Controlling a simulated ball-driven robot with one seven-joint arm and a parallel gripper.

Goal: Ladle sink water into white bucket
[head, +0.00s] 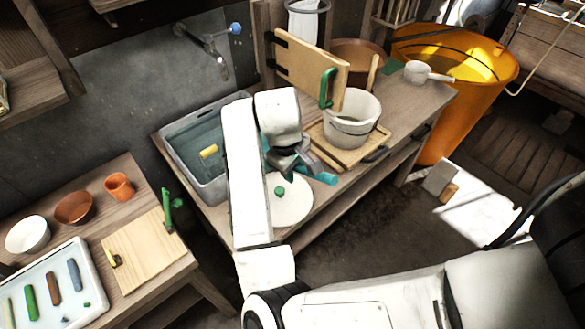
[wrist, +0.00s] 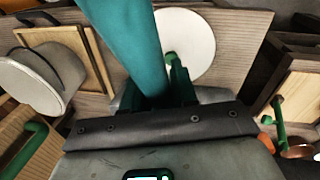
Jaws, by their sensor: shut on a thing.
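My gripper (head: 294,166) is above the front part of the wooden counter, between the sink and the bucket. It is shut on a teal bar-like handle (wrist: 125,35), which also shows beside the gripper in the head view (head: 321,177). Whether a ladle bowl is on this handle cannot be seen. The grey sink (head: 211,191) is left of my gripper and holds dark water (head: 193,142) with a small yellow object (head: 208,151) in it. The white bucket (head: 352,128) stands upright on a wooden board to the right; it also shows in the wrist view (wrist: 38,85).
A round white lid (head: 295,208) with a green knob lies on the counter below my gripper. An upright wooden board (head: 305,68) with a green handle is behind the bucket. A white dipper (head: 417,72) lies farther right. A tap (head: 210,45) is above the sink.

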